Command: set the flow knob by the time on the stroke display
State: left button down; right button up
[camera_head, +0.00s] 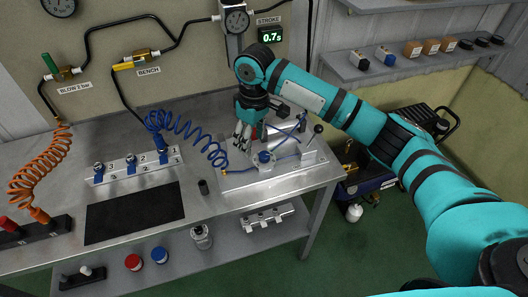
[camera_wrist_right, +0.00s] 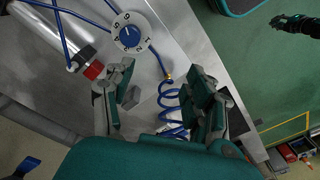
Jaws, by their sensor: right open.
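The stroke display (camera_head: 270,37) on the back wall reads 0.7 s in green. The flow knob (camera_head: 265,158) is blue on a pale round dial, on the plate at the bench's right end. In the right wrist view the knob (camera_wrist_right: 129,33) is at the top, ringed by numbers; its exact setting is too small to read. My right gripper (camera_head: 241,140) is open and empty, above and left of the knob in the head view; its fingers (camera_wrist_right: 160,105) are apart from the knob. A dark shape (camera_wrist_right: 292,25) at the wrist view's top right looks like my left gripper; its jaw state is unclear.
A red-ended silver cylinder (camera_wrist_right: 93,70) lies close to the knob. A coiled blue hose (camera_head: 185,127), a small dark cylinder (camera_head: 203,187) and a black mat (camera_head: 135,213) are to the left.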

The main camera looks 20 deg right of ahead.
notch_tip(320, 180, up, 7)
jog(key=m, duration=0.1)
send_over(264, 154)
jog(key=shift+h, duration=0.4)
notch_tip(264, 154, down, 17)
jog(key=p, duration=0.3)
jog(key=shift+s+f, duration=0.1)
jog(key=shift+f, duration=0.05)
grip_shut()
